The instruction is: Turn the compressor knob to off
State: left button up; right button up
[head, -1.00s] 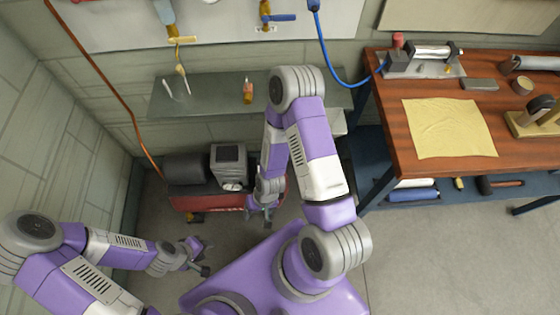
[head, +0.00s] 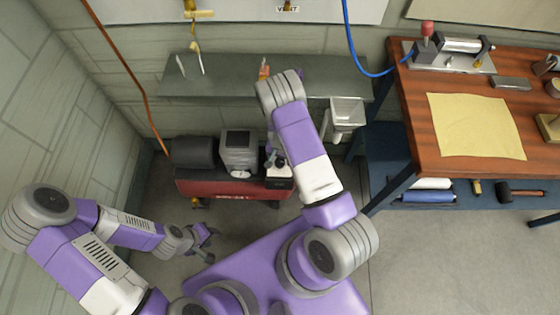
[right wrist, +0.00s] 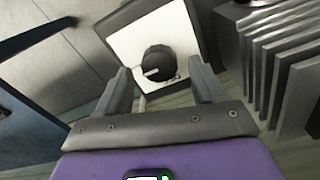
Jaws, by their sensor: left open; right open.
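The compressor (head: 228,187) is a red unit on the floor below the shelf. At its right end is a black box (head: 280,183) with a white top. In the right wrist view, the round black knob (right wrist: 157,62) sits on a white panel (right wrist: 130,45), its pale pointer mark toward the left. Small lettering beside it is unreadable. My right gripper (head: 276,160) is over this box; in the right wrist view its open fingers (right wrist: 160,82) point at the knob, one on each side, with nothing held. My left gripper (head: 206,240) is open and empty, low at the left.
A grey shelf (head: 225,88) hangs on the wall above the compressor. A grey finned block (right wrist: 285,60) is right of the panel in the right wrist view. A wooden workbench (head: 460,110) with a blue lower shelf stands at the right. Floor (head: 440,240) before it is clear.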

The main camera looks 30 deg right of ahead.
jog(key=shift+f, duration=0.6)
jog(key=c, duration=1.1)
jog(key=shift+o, duration=0.2)
